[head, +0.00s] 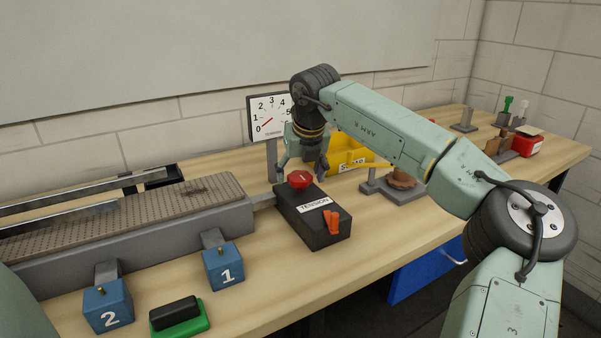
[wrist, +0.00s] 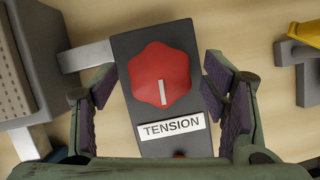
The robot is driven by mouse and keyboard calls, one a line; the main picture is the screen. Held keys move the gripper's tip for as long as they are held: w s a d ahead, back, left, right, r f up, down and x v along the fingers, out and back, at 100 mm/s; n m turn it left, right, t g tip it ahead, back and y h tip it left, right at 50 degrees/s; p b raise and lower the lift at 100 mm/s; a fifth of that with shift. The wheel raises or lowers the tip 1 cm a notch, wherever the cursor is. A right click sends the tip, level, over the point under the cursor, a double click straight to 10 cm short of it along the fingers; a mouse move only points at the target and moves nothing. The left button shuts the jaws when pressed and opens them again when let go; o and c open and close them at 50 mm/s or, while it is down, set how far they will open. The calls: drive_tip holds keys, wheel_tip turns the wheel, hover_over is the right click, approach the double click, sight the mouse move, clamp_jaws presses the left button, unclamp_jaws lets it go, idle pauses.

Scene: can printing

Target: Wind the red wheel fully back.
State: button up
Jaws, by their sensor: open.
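The red wheel (head: 299,180) is a lobed knob on top of the dark box labelled TENSION (head: 322,234). In the wrist view the red wheel (wrist: 160,78) shows from above, its white mark pointing down toward the TENSION label (wrist: 171,129). My gripper (head: 303,170) is above the wheel, pointing down. In the wrist view its two fingers (wrist: 160,90) are spread to the left and right of the wheel, with a gap on each side. A white dial (head: 270,117) behind, numbered from 0, has a red needle pointing low, between 0 and 1 or close by.
An orange lever (head: 331,221) is on the front of the box. A conveyor (head: 120,225) joins it at left, with blue blocks 1 (head: 223,267) and 2 (head: 108,305) in front.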

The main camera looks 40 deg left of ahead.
drive_tip(key=shift+r, duration=0.1)
drive_tip(key=v, duration=1.2)
